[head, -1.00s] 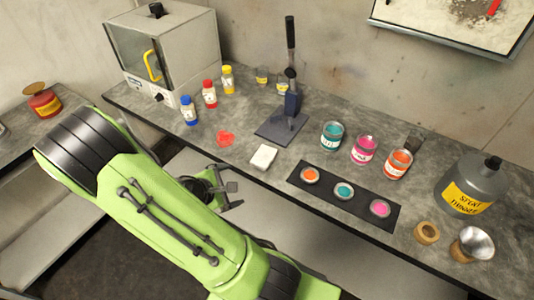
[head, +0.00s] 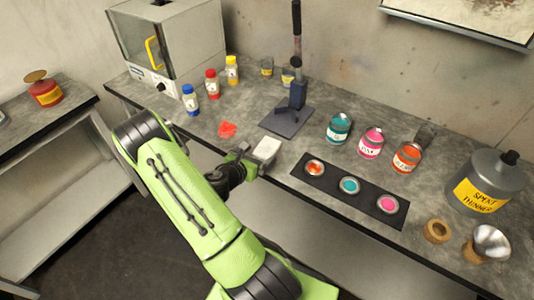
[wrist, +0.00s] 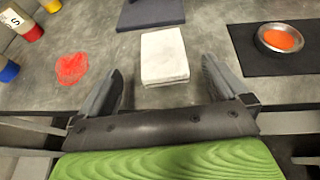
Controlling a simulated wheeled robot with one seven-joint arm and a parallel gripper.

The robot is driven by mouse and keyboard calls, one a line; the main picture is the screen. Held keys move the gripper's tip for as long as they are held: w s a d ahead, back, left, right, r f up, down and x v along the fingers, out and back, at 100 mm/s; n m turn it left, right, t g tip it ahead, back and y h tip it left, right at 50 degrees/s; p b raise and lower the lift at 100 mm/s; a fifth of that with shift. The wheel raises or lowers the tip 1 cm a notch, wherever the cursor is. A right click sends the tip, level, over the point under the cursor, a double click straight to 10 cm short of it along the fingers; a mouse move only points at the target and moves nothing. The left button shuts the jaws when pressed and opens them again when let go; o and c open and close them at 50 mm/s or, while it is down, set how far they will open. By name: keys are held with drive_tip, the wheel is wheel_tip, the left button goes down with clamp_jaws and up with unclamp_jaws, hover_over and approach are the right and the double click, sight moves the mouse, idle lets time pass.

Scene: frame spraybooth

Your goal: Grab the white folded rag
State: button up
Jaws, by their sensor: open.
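The white folded rag (head: 267,148) lies flat on the grey bench near its front edge. In the wrist view the rag (wrist: 164,56) is ahead of my gripper, a pale stack of folded layers. My gripper (wrist: 160,82) is open, with one finger to the left of the rag's near end and the other to the right. The fingers are apart from the rag, with a gap on each side. In the head view my gripper (head: 254,159) is at the bench's front edge, beside the rag.
A red smear (head: 227,130) is left of the rag. A dark press stand (head: 287,121) stands behind it. A black mat (head: 331,188) with small open paint pots lies to the right. Paint cans (head: 338,130) and colored bottles (head: 190,101) stand farther back.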

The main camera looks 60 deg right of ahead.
sight(266, 149)
drive_tip(key=x, duration=0.6)
drive_tip(key=shift+s+d+f, duration=0.2)
drive_tip(key=shift+f, duration=0.1)
drive_tip(key=shift+a, duration=0.15)
drive_tip(key=shift+c, duration=0.5)
drive_tip(key=c, duration=0.9)
